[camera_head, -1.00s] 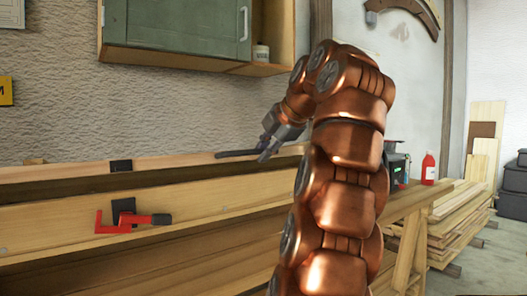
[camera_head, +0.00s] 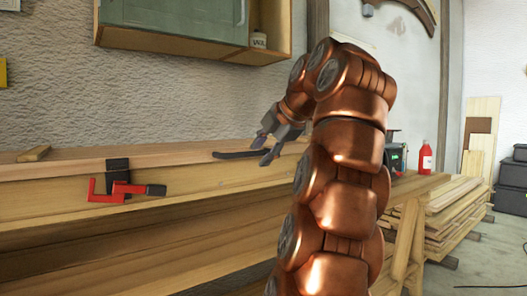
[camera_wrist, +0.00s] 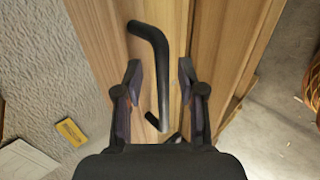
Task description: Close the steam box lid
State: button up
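The steam box (camera_head: 230,190) is a long wooden box across the left of the head view. Its wooden lid (camera_head: 185,162) lies down along the top, with no dark gap visible at the front edge. A black bent handle (camera_wrist: 160,75) runs over the wood in the wrist view; a dark bar (camera_head: 238,155), apparently this handle, shows in the head view. My gripper (camera_wrist: 158,82) is just above the lid, its fingers apart on either side of the handle. I see space between fingers and handle. A red clamp (camera_head: 120,190) with black parts sits on the box front at left.
A small wood block (camera_head: 35,153) lies at the lid's back left. A green cabinet (camera_head: 180,20) hangs above. A red bottle (camera_head: 426,158) stands on the right end. Stacked planks (camera_head: 450,215) and dark cases (camera_head: 512,180) stand at right, with bare floor in front.

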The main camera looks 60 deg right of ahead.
jog(key=shift+o, duration=0.9)
jog(key=p+v, duration=0.5)
jog(key=v, duration=0.3)
jog(key=shift+s+r, duration=0.25)
jog(key=shift+s, duration=0.05)
jog(key=shift+a, duration=0.15)
jog(key=s+a+r+p, duration=0.1)
jog(key=s+a+p, duration=0.1)
jog(key=s, duration=0.4)
jog(key=s+a+r+p, duration=0.1)
jog(key=s+a+p, duration=0.1)
jog(key=s, duration=0.5)
jog(key=shift+s+a+p, duration=0.15)
jog(key=shift+a+p, duration=0.15)
jog(key=shift+p, duration=0.05)
